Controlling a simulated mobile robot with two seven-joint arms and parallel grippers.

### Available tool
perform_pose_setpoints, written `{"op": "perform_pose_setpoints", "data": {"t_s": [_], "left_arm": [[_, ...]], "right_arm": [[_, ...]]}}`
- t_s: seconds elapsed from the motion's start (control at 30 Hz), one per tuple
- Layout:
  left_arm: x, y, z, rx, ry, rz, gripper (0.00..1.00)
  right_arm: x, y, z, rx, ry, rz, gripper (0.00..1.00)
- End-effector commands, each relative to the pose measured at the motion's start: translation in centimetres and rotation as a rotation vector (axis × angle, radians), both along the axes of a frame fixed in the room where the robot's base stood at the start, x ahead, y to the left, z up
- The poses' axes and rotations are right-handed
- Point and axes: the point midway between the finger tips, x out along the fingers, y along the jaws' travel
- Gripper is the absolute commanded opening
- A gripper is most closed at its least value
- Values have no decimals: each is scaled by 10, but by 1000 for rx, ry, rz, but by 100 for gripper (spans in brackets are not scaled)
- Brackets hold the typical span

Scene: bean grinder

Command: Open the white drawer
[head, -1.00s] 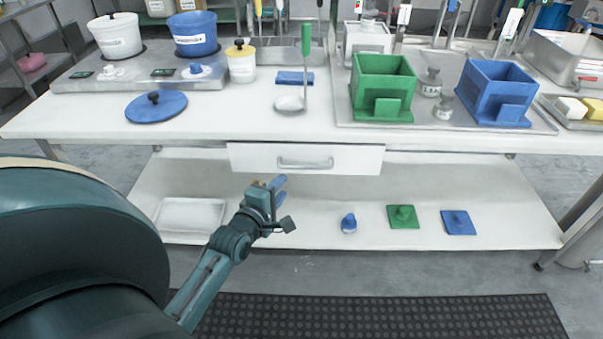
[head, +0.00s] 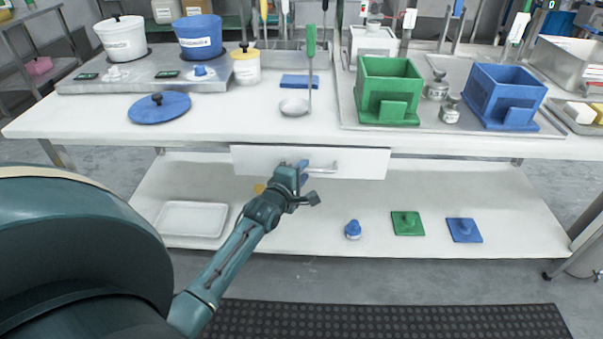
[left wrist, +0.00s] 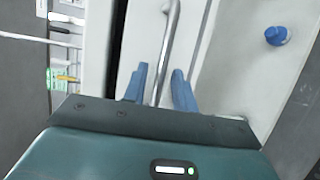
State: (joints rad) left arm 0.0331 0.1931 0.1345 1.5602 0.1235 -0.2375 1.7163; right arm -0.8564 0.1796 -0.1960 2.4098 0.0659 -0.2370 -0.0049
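The white drawer (head: 362,163) is under the tabletop, and its front looks shut against the table. Its metal bar handle (head: 325,171) is partly hidden by my left gripper (head: 303,171). In the left wrist view, the handle (left wrist: 171,40) runs between the two blue fingers of my left gripper (left wrist: 158,88). The fingers are apart, with gaps beside the bar, so the gripper is open around the handle. My right gripper is not in view.
The white table (head: 200,128) holds a blue lid (head: 160,107), a ladle (head: 295,106), a green box (head: 388,90) and a blue box (head: 503,95). The lower shelf (head: 300,225) has a white tray (head: 190,219) and small lids. Space before the drawer is free apart from my arm.

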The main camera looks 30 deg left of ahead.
Motion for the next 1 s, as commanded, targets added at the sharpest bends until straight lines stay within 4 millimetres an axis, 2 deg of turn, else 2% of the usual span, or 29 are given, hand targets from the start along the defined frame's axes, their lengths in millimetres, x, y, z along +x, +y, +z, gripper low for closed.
{"op": "perform_pose_setpoints", "data": {"t_s": [0.03, 0.33, 0.8, 1.0], "left_arm": [[0, 0, 0, 0, 0, 0, 23], [0, 0, 0, 0, 0, 0, 0], [-1, -1, 0, -1, 1, 0, 0], [-8, -5, 2, -4, 3, 0, 0]], "right_arm": [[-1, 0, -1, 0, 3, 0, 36], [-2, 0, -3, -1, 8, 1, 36], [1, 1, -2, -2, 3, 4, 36], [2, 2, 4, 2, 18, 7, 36]]}}
